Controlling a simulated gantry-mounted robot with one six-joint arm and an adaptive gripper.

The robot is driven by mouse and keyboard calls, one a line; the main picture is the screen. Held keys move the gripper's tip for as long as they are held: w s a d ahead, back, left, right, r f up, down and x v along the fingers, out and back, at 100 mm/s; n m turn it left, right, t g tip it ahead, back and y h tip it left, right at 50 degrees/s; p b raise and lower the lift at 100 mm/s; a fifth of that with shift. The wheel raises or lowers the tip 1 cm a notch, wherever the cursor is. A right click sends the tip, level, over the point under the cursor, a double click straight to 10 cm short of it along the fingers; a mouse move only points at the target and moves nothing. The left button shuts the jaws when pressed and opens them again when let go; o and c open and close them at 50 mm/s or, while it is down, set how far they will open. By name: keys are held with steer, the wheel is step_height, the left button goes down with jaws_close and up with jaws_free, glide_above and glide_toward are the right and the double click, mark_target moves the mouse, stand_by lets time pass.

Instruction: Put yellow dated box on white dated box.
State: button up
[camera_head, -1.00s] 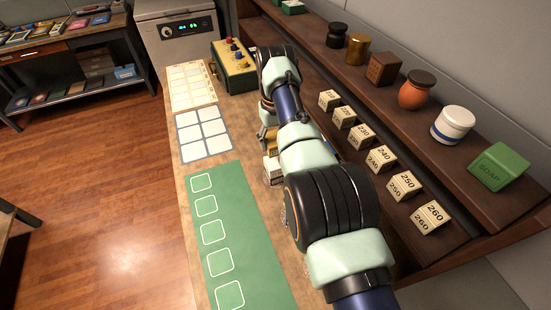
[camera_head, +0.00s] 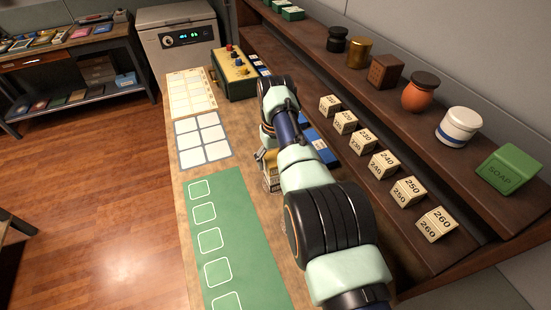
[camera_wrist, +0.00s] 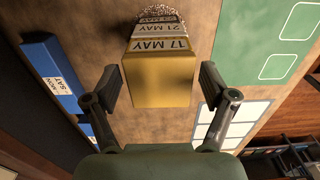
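The yellow dated box (camera_wrist: 158,82) is labelled 17 MAY and lies between my fingers in the wrist view. The white dated box (camera_wrist: 160,31) reads 21 MAY and shows just past its edge, with another MAY label beyond it. They look stacked, yellow uppermost; their contact is not clearly visible. My gripper (camera_wrist: 159,88) is open, one finger on each side of the yellow box, with a small gap at both sides. In the head view, my arm partly hides the yellow dated box (camera_head: 270,160) and the pale labelled side below it.
A blue box (camera_wrist: 62,82) with day labels lies left of my gripper in the wrist view. A green mat (camera_head: 237,240) and a white grid card (camera_head: 203,138) lie on the counter. Number blocks (camera_head: 383,163) line the lower shelf at the right.

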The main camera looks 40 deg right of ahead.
step_height(320, 180, up, 12)
steer(key=p, duration=0.4)
steer(key=shift+r+p, duration=0.15)
steer(key=shift+p, duration=0.2)
